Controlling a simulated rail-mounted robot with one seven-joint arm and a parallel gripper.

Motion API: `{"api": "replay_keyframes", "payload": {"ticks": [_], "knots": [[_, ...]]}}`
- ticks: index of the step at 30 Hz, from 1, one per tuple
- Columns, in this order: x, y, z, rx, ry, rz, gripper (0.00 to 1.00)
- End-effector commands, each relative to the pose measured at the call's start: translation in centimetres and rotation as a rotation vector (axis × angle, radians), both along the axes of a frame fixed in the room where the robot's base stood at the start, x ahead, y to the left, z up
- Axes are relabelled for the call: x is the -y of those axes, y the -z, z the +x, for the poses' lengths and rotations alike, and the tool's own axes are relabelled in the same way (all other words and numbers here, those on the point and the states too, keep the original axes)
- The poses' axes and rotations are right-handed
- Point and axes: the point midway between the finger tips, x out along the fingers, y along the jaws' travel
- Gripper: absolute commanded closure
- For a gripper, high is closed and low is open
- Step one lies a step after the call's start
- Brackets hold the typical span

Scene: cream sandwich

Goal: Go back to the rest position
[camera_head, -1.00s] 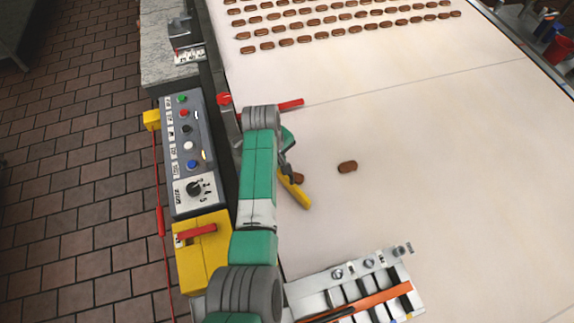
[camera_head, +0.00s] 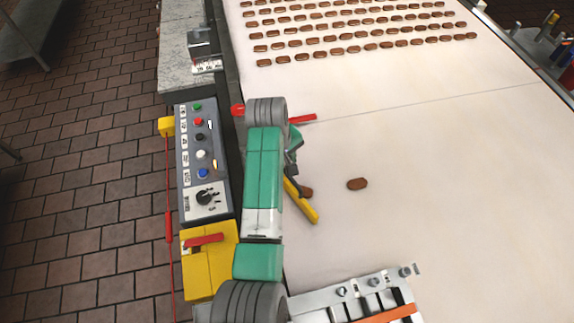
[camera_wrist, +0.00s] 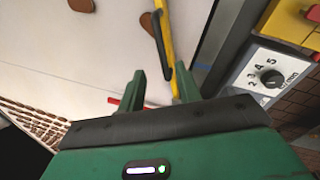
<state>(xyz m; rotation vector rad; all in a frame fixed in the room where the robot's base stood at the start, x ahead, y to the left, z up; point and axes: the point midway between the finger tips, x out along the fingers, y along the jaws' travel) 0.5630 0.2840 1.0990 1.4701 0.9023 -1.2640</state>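My gripper (camera_wrist: 160,76) shows in the wrist view as two green fingers standing apart. It looks open, with nothing clamped between them. A yellow bar (camera_wrist: 167,40) with a dark hooked piece lies beyond and partly between the fingers. In the head view, the yellow bar (camera_head: 301,201) slants beside my arm over the belt's left edge. My arm hides most of the gripper there. A brown sandwich biscuit (camera_head: 357,184) lies on the pale belt (camera_head: 430,220). Another biscuit (camera_head: 307,191) is partly hidden by the yellow bar.
Rows of biscuits (camera_head: 350,35) lie at the belt's far end. A grey control panel (camera_head: 201,155) with buttons and a yellow box (camera_head: 208,262) stand left of my arm. A metal rack (camera_head: 340,300) crosses the near belt. The middle right of the belt is clear.

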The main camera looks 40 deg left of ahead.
Motion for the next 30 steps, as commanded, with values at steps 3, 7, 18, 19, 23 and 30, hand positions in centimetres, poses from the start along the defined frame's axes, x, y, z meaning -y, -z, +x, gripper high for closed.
{"api": "replay_keyframes", "payload": {"ticks": [3, 7, 18, 19, 23, 30], "knots": [[0.0, -0.3, -0.1, 0.000, 0.000, 0.000, 0.66], [0.0, -0.2, -0.1, -0.001, 0.000, 0.000, 0.66], [0.0, -0.8, 0.4, 0.023, 0.013, 0.021, 0.66], [0.2, -1.7, 1.0, 0.058, 0.034, 0.052, 0.66], [1.6, -8.9, 5.1, 0.320, 0.174, 0.283, 0.66], [10.5, -27.8, 7.2, 0.865, 0.442, 0.763, 0.66]]}}
